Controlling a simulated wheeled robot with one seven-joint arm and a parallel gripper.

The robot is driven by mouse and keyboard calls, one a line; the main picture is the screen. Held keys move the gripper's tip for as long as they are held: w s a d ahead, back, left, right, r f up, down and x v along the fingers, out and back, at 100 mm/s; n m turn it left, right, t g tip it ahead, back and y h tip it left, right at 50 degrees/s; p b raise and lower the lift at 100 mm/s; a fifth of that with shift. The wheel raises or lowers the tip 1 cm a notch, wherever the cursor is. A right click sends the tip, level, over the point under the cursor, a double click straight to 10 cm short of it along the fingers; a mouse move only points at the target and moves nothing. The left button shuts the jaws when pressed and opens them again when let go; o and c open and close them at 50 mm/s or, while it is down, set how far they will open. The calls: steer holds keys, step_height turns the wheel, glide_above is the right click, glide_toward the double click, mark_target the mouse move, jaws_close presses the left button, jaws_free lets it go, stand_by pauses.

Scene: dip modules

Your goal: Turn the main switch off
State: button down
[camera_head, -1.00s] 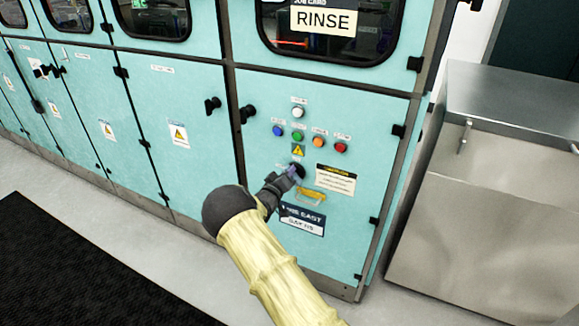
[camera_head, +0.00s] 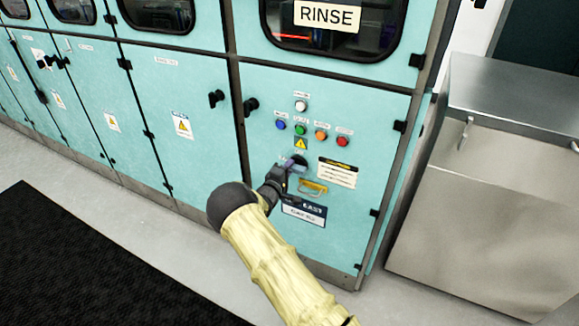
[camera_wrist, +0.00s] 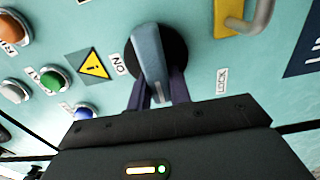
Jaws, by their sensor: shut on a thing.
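The main switch is a grey-blue handle (camera_wrist: 150,58) on a round black base (camera_wrist: 177,45), on the teal panel below the warning triangle (camera_head: 301,143). In the wrist view an ON label (camera_wrist: 118,63) is left of the base and a LOCK label (camera_wrist: 223,80) is to its right. My gripper (camera_wrist: 159,92) is shut on the handle, with one dark finger on each side. In the head view my gripper (camera_head: 284,168) is at the switch and hides part of it.
Coloured buttons (camera_head: 300,130) sit above the switch. A steel cabinet (camera_head: 480,210) stands at the right. Open floor and a black mat (camera_head: 70,260) lie at the left.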

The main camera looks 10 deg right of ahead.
steer(key=shift+a, duration=0.1)
stand_by(0.4)
steer(key=c, duration=1.3)
jaws_free()
steer(key=p+v, duration=0.1)
steer(key=v, duration=1.6)
steer(key=shift+s+a, duration=0.1)
